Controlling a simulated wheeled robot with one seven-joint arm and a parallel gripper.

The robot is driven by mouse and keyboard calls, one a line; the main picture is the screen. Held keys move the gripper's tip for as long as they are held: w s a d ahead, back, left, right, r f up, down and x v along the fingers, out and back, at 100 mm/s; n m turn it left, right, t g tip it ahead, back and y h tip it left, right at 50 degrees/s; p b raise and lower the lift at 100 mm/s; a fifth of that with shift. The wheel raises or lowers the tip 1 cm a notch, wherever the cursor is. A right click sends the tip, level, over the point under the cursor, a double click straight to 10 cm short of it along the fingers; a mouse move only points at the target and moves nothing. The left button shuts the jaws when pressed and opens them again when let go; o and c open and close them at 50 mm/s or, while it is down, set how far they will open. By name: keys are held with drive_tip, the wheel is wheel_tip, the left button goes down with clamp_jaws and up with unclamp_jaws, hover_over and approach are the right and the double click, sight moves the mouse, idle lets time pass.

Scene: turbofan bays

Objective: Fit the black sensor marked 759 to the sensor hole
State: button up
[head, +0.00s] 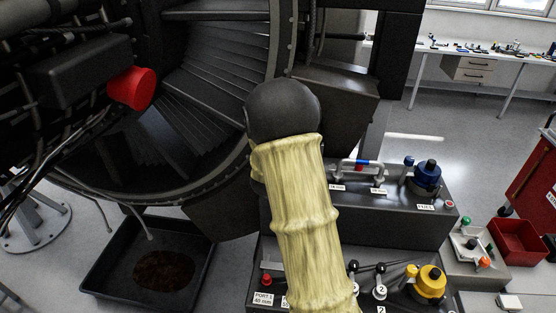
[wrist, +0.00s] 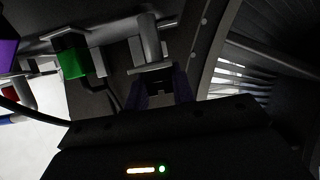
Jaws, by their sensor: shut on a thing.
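In the wrist view my gripper (wrist: 162,88) points up toward the underside of dark engine hardware. Its two dark purple fingers are shut on a dark part, seen only as a shadowed shape between them; it fits the black sensor, but no 759 marking is readable. Just beyond the fingertips is a grey cylinder (wrist: 148,38) with a flat flange; I cannot tell whether the held part touches it. The sensor hole cannot be made out. In the head view my sleeved arm reaches toward the engine (head: 215,85), and the gripper and held part are hidden.
A green block (wrist: 72,60) and dark cables sit left of the fingers; curved vanes (wrist: 270,75) lie right. In the head view, a red cap (head: 131,89) is on the engine. A stepped stand (head: 400,225) holds blue and yellow fittings. A black tray (head: 100,270) lies on the floor.

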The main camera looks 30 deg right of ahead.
drive_tip(key=shift+f+b, duration=0.95)
drive_tip(key=shift+b, duration=0.3)
idle(1.0)
drive_tip(key=shift+s, duration=0.1)
drive_tip(key=shift+d+f+b, duration=0.15)
drive_tip(key=shift+f+b, duration=0.35)
drive_tip(key=shift+b, duration=0.15)
drive_tip(key=shift+f+b, duration=1.05)
drive_tip(key=shift+b, duration=0.05)
idle(1.0)
drive_tip(key=o, duration=1.5)
drive_tip(key=shift+r, duration=0.1)
drive_tip(key=shift+r+p, duration=2.5)
drive_tip(key=shift+r, duration=0.9)
